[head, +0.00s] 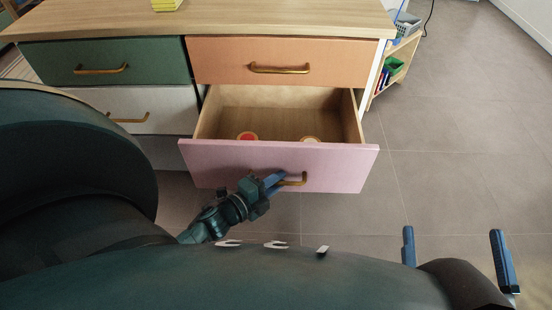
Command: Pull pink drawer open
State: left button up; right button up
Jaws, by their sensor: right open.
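The pink drawer (230,162) is pulled out of the cabinet under the orange drawer, and its wooden inside shows. Its brass handle (296,181) is on the front panel, with the left part hidden by my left gripper. My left gripper (277,182) is at the handle, its blue fingers close together and shut on the handle's left part. My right gripper (457,258) is at the lower right, well away from the drawer, with its two blue fingers wide apart and nothing between them.
Inside the drawer lie a red round item (247,136) and a tan round item (311,139). The orange drawer (220,60), green drawer (60,58) and white drawer (165,108) are shut. A small wooden shelf (399,55) stands right. The tiled floor (450,130) there is clear.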

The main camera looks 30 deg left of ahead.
pick_arm(q)
jog(key=p+v, duration=0.3)
jog(key=v, duration=1)
jog(key=shift+s+r, duration=0.1)
